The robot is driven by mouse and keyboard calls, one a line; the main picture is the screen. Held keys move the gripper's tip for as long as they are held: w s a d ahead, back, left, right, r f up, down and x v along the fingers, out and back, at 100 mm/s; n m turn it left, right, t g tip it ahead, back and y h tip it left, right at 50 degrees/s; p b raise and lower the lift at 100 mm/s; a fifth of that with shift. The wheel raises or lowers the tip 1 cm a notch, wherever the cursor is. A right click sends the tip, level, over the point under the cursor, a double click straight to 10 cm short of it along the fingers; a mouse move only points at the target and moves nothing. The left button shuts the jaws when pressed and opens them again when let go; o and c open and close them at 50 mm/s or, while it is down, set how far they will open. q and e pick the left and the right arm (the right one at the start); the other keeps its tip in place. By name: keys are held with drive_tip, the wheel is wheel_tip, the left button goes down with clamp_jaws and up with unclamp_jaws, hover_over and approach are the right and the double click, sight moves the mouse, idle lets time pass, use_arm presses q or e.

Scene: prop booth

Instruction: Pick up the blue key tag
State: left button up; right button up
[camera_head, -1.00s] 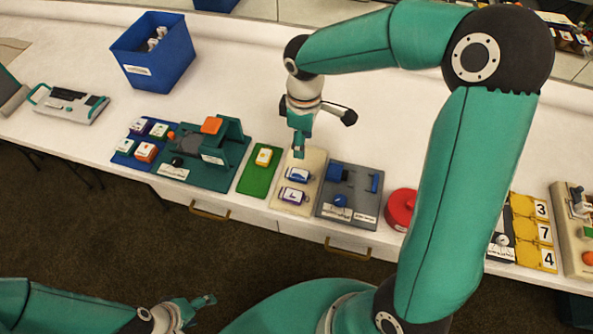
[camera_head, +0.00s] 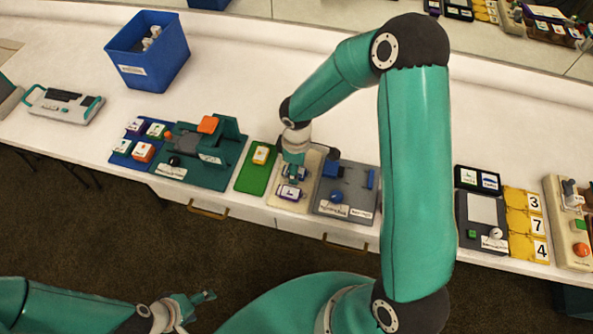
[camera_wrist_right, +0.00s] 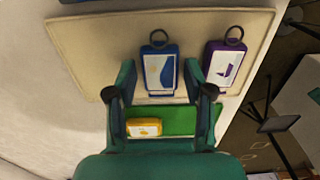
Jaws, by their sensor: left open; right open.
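The blue key tag (camera_wrist_right: 160,72), with a white label and a ring, lies on a cream board (camera_wrist_right: 92,60). My right gripper (camera_wrist_right: 160,85) is open above the board, and in the right wrist view the blue tag appears between its two fingers, not gripped. In the head view the right gripper (camera_head: 294,178) hides most of the blue tag. A purple key tag (camera_wrist_right: 222,64) lies beside the blue one; it also shows in the head view (camera_head: 289,192). My left gripper (camera_head: 203,298) is open and empty at the bottom, away from the table.
A green mat (camera_head: 247,186) with a yellow tag (camera_head: 260,155) lies left of the board, and a grey panel (camera_head: 362,203) lies right of it. A blue bin (camera_head: 150,70) stands at the back left. The white table behind the board is clear.

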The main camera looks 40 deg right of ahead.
drive_tip(key=shift+f, duration=0.2)
drive_tip(key=c, duration=0.8)
drive_tip(key=shift+o, duration=0.2)
drive_tip(key=shift+r, duration=0.15)
